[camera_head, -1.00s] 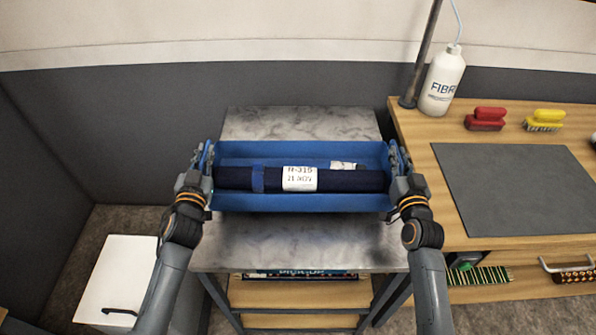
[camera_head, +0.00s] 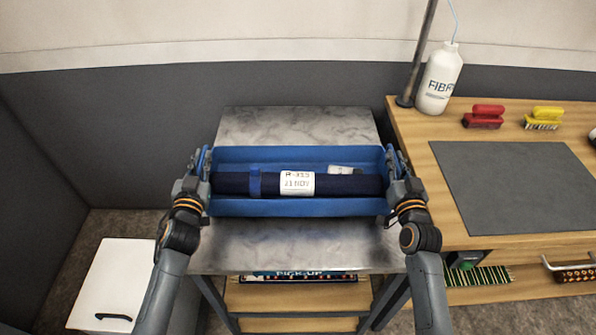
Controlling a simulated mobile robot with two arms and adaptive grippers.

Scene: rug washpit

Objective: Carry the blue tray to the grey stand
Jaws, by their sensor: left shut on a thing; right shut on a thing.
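The blue tray (camera_head: 300,207) is in the middle of the head view, over the marbled grey top of the grey stand (camera_head: 300,246). I cannot tell whether it touches the top. A dark blue roll (camera_head: 345,185) with a white label lies in the tray, and a second white label shows behind it. My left gripper (camera_head: 199,172) is shut on the tray's left end. My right gripper (camera_head: 398,172) is shut on its right end. The fingertips are partly hidden by the wrists and the tray walls.
A wooden bench (camera_head: 425,165) stands close on the right with a grey mat (camera_head: 520,185), a white bottle (camera_head: 439,80), a red brush (camera_head: 484,117) and a yellow brush (camera_head: 544,118). A white cabinet (camera_head: 112,275) is at lower left. The stand's shelf carries a "PICK-UP" sign (camera_head: 300,275).

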